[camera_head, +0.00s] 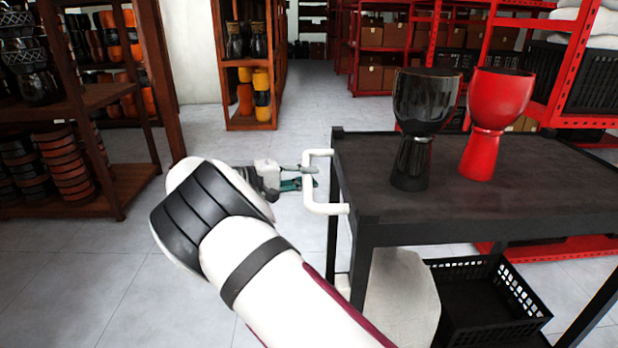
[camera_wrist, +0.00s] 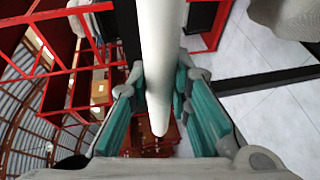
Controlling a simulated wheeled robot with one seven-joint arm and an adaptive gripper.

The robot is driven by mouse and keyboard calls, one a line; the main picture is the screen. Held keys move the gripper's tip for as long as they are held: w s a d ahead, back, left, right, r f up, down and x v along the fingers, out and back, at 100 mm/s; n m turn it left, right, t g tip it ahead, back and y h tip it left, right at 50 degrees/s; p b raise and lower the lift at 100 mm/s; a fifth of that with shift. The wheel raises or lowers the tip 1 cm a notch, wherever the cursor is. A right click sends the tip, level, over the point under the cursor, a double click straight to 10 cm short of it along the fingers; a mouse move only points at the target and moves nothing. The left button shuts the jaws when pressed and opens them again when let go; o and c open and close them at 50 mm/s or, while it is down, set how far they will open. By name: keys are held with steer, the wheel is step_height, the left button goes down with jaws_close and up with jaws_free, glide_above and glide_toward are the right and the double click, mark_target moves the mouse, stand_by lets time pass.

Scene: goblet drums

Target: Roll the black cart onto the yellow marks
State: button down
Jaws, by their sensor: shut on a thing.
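The black cart (camera_head: 540,200) stands on the right in the head view, with a dark flat top and a lower level. Its white handle (camera_head: 326,209) sticks out from the left end. My gripper (camera_head: 303,179) is shut on the upright part of this handle. In the wrist view, the white handle bar (camera_wrist: 159,60) runs between the green finger pads of my gripper (camera_wrist: 160,105). A black goblet drum (camera_head: 412,155) and a red goblet drum (camera_head: 486,120) stand upright on the cart top. No yellow marks show in either view.
A black crate (camera_head: 490,315) is under the cart top. A brown shelf of drums (camera_head: 90,190) stands at left, a smaller shelf (camera_head: 250,122) behind. Red racks (camera_head: 440,40) stand behind and right of the cart. Grey tiled floor (camera_head: 200,135) is clear between them.

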steer(key=shift+a, duration=0.4)
steer(key=c, duration=1.4)
jaws_free()
steer(key=shift+c, duration=0.2)
steer(key=v, duration=1.2)
